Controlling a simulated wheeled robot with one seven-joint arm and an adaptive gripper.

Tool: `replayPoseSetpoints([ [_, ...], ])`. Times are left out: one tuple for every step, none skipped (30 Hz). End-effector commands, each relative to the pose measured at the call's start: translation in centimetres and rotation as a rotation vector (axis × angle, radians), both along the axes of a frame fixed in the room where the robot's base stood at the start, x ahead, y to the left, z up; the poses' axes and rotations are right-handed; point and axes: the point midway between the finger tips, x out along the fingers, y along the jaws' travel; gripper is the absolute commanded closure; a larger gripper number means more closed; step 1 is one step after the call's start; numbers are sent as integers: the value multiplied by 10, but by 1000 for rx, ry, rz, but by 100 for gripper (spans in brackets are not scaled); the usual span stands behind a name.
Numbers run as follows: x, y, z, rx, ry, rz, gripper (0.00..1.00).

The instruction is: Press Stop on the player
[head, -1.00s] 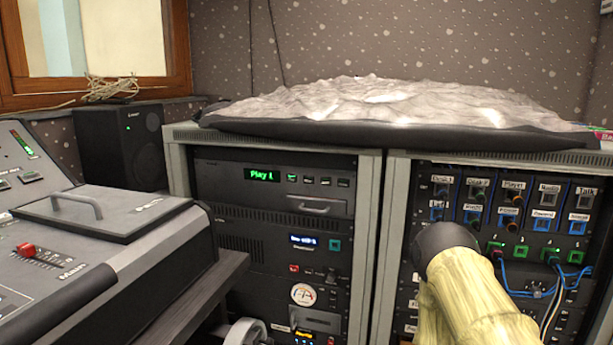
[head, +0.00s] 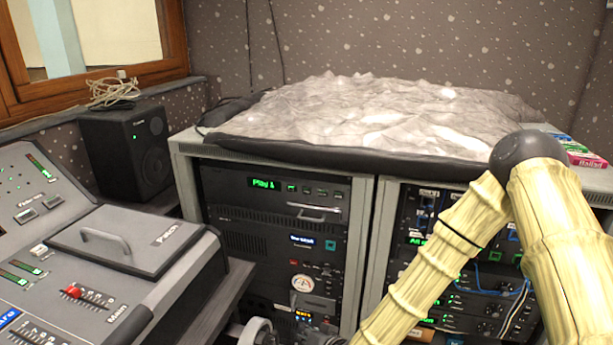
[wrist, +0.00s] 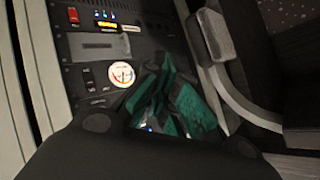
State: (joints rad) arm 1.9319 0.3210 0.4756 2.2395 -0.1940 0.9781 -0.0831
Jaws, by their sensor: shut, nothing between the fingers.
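The player (head: 250,199) is the top unit in the left rack in the head view. Its green display (head: 264,183) reads "Play" and a character I cannot make out. A row of small buttons (head: 322,191) sits right of the display, the leftmost lit green; their labels are too small to read, so I cannot tell which is Stop. My gripper (wrist: 168,98) shows in the wrist view with teal fingers together and empty. It is in front of the lower units of the left rack, near a round gauge (wrist: 121,74). The player is not in the wrist view.
The mixing desk (head: 185,255) stands left of the racks. The right rack (head: 385,225) is partly hidden by my arm. A grey cover (head: 360,115) lies over both rack tops. A pale grey curved part (wrist: 215,35) is close beside the gripper.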

Motion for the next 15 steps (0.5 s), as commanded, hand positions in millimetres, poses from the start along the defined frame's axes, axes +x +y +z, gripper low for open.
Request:
replayPoseSetpoints([
  [14, 4, 34, 20, -37, -10, 100],
  [21, 7, 48, 33, -57, -13, 100],
  [31, 10, 66, 48, -84, -19, 100],
  [38, 12, 81, 60, -105, -23, 100],
  [45, 14, 95, 71, -126, -28, 100],
  [54, 17, 114, 86, -154, -33, 100],
  [60, 18, 128, 97, -172, -38, 100],
  [66, 20, 142, 107, -192, -43, 100],
  [74, 22, 161, 122, -219, -50, 100],
  [80, 23, 175, 133, -238, -54, 100],
  [85, 24, 188, 142, -257, -58, 100],
  [92, 25, 204, 154, -279, -64, 100],
  [97, 25, 215, 163, -294, -69, 100],
  [101, 26, 225, 171, -309, -72, 100],
  [105, 26, 238, 180, -326, -77, 100],
])
